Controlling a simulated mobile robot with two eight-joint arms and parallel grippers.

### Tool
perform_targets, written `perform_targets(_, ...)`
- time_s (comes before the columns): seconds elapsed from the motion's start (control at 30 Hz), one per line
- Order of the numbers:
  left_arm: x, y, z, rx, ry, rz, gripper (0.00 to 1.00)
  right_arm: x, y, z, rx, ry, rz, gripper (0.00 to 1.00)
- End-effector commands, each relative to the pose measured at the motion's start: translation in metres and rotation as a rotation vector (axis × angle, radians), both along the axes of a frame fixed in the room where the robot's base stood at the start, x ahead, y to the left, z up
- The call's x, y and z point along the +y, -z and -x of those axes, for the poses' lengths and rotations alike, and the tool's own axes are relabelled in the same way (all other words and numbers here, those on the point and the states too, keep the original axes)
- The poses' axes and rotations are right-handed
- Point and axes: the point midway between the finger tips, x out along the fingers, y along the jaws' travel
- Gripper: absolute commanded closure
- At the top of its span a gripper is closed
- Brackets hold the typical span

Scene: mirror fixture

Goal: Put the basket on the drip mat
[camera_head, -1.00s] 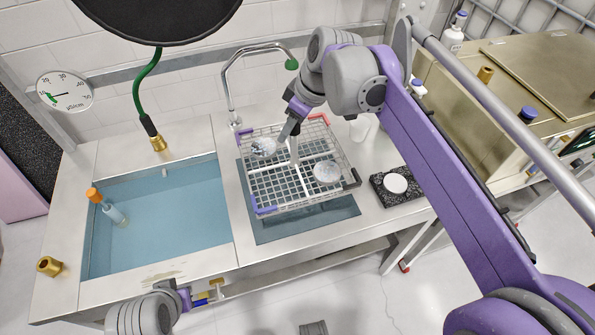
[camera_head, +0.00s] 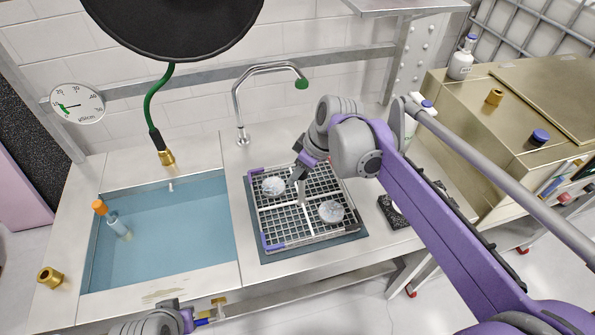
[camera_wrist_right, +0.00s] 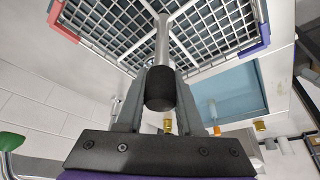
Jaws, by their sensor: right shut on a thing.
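The wire basket (camera_head: 292,220), with purple corner pieces, lies over the dark drip mat (camera_head: 318,247) right of the sink. It looks level and on or just above the mat; I cannot tell if it touches. Two round glassy pieces (camera_head: 273,187) (camera_head: 331,211) lie in it. My right gripper (camera_head: 302,177) is shut on the basket's upright central handle, and in the right wrist view the gripper (camera_wrist_right: 161,90) holds the handle's dark grip, with the basket's grid (camera_wrist_right: 110,30) beyond. My left gripper (camera_head: 190,318) is at the bottom edge, mostly hidden.
A water-filled sink (camera_head: 165,240) with a floating orange-capped bottle (camera_head: 118,225) lies left. A tap (camera_head: 238,110) arches behind the basket. A dark block (camera_head: 392,213) stands right of the mat, partly behind my right arm. A brass cabinet (camera_head: 480,130) stands farther right.

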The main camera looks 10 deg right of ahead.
Motion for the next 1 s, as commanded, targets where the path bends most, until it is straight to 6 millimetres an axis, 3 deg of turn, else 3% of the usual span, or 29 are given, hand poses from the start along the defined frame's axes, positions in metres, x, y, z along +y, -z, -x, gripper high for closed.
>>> perform_targets(0.07,0.0,0.001,0.0,0.0,0.0,0.0,1.0,0.0,0.002,0.0,-0.001,0.0,-0.001,1.0)
perform_targets(0.1,0.0,0.001,0.0,0.0,0.0,0.0,1.0,0.0,0.003,0.0,0.0,0.0,0.0,0.6)
perform_targets(0.27,0.0,0.001,0.0,0.0,0.0,0.0,1.0,0.0,0.002,0.0,0.0,0.0,0.0,0.34)
perform_targets(0.67,0.0,-0.001,0.0,0.0,0.0,0.0,1.0,-0.002,-0.007,0.002,0.0,0.001,0.0,0.34)
perform_targets(1.0,0.0,-0.011,-0.001,-0.003,0.0,0.0,1.0,-0.022,-0.071,0.019,-0.001,0.003,0.001,0.34)
